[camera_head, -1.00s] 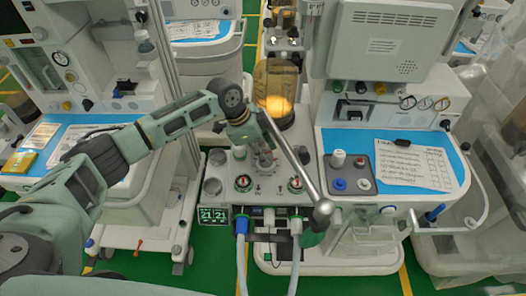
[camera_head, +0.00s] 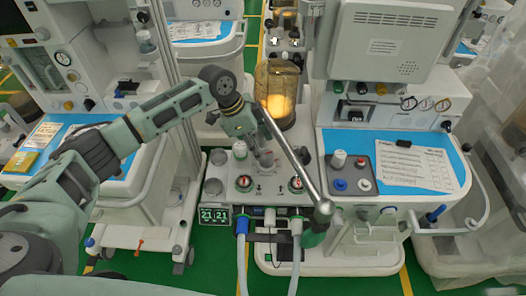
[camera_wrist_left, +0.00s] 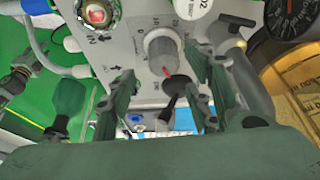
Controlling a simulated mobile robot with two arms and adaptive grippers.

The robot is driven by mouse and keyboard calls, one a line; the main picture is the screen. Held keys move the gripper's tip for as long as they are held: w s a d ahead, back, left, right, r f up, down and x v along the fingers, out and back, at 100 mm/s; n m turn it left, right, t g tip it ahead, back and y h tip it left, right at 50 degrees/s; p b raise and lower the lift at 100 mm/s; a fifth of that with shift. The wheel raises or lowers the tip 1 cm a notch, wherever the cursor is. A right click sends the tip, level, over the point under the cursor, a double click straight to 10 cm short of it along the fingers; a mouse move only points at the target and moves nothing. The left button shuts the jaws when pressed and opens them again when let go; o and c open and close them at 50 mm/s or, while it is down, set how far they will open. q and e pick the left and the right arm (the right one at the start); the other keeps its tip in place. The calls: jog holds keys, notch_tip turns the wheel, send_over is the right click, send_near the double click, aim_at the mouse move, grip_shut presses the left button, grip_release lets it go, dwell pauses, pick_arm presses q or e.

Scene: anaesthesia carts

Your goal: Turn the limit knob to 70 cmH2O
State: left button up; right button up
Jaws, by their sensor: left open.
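The limit knob (camera_wrist_left: 163,50), pale grey with a red pointer mark, stands on the light panel in the left wrist view. My left gripper (camera_wrist_left: 160,72) is open, with its dark green fingers on either side of the view and the knob showing ahead between them. I see no finger closed on it. In the head view my left gripper (camera_head: 256,143) points down over the machine's knob block. The knob (camera_head: 265,158) there is small and partly hidden close to the fingertips. The scale is too small to read. My right gripper is not in view.
A metal bar (camera_head: 295,160) slants beside the gripper. An amber canister (camera_head: 278,85) stands behind it. Red-centred valves (camera_head: 245,183) sit in front, above hoses (camera_head: 241,255). A round gauge (camera_wrist_left: 287,18) is at the right of the wrist view. A grey tray (camera_head: 350,174) lies to the right.

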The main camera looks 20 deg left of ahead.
pick_arm(q)
jog(key=v, duration=0.7)
jog(key=shift+r, duration=0.35)
jog(key=shift+s+a, duration=0.15)
